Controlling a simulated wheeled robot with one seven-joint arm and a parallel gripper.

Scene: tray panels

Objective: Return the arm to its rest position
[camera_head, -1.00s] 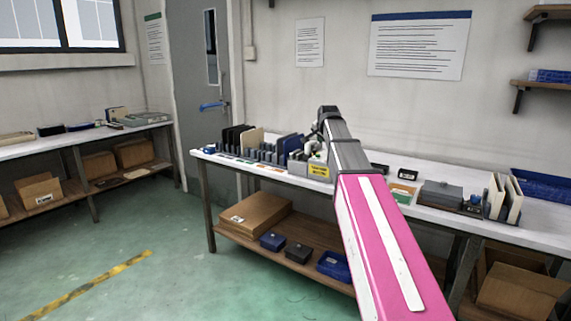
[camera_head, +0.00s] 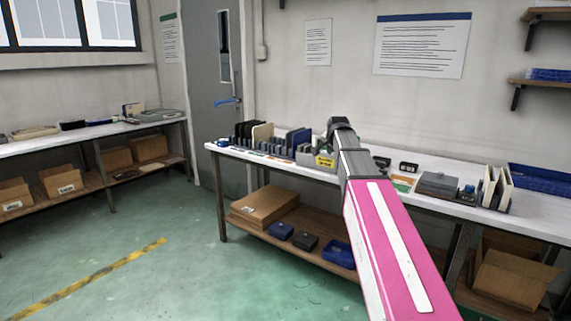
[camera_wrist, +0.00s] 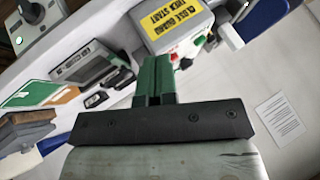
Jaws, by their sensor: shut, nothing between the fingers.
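My arm, with a pink link (camera_head: 395,250) and grey wrist parts, reaches forward over the white workbench (camera_head: 440,211) in the head view. The fingers are hidden behind the wrist there. In the wrist view my gripper (camera_wrist: 155,62) shows as two green fingers close together on a dark bar. It is shut and holds nothing. Past the fingertips is a grey box with a yellow label (camera_wrist: 175,35), whose label also shows beside the arm in the head view (camera_head: 325,162). I cannot tell the exact gap between fingers and box.
Upright panels in a rack (camera_head: 298,141) stand left of the arm. A grey box (camera_head: 438,184), cream panels (camera_head: 497,187) and a blue tray (camera_head: 540,183) stand to its right. The lower shelf holds a cardboard box (camera_head: 264,206). The green floor at left is open.

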